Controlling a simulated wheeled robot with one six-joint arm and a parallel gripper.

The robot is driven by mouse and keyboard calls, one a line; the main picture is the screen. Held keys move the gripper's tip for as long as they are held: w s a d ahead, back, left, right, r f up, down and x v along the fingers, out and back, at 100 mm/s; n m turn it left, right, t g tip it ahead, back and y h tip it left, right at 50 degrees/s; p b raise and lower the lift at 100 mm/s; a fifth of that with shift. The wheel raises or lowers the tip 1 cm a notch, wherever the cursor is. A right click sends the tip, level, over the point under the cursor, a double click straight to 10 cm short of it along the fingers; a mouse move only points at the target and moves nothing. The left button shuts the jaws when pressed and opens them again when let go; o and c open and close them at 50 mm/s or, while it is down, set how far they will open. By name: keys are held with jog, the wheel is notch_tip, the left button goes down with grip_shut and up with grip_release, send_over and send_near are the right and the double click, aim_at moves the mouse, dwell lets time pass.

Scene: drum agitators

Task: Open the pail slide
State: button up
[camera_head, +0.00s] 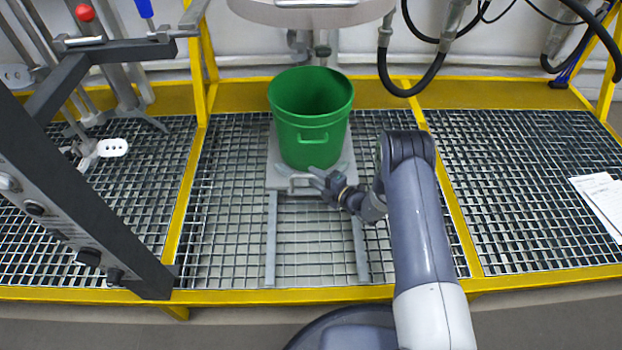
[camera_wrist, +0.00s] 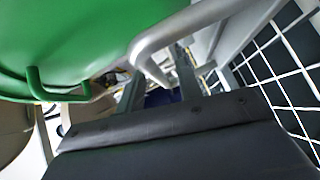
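The green pail (camera_head: 308,125) stands upright on the grey pail slide (camera_head: 275,160), at the back middle of the grating in the head view. The slide has a light grey bar handle (camera_head: 292,182) at its front edge. My gripper (camera_head: 318,179) is low at the right part of this handle, in front of the pail. In the wrist view, the handle bar (camera_wrist: 185,28) crosses near my gripper (camera_wrist: 158,84), whose two dark fingers stand apart. The bar's bent end lies between them; I cannot tell whether they touch it. The pail (camera_wrist: 90,35) fills the upper left.
Two grey rails (camera_head: 271,240) run forward from the slide over the grating, with free room between them. Yellow frame bars (camera_head: 440,190) border this bay. A dark control post (camera_head: 90,215) stands at left. A round grey lid (camera_head: 305,12) hangs above the pail. Papers (camera_head: 602,200) lie at right.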

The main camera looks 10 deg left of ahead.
jog(key=shift+x, duration=0.9)
jog(key=shift+s+a, duration=0.1)
jog(key=shift+c, duration=0.2)
grip_shut()
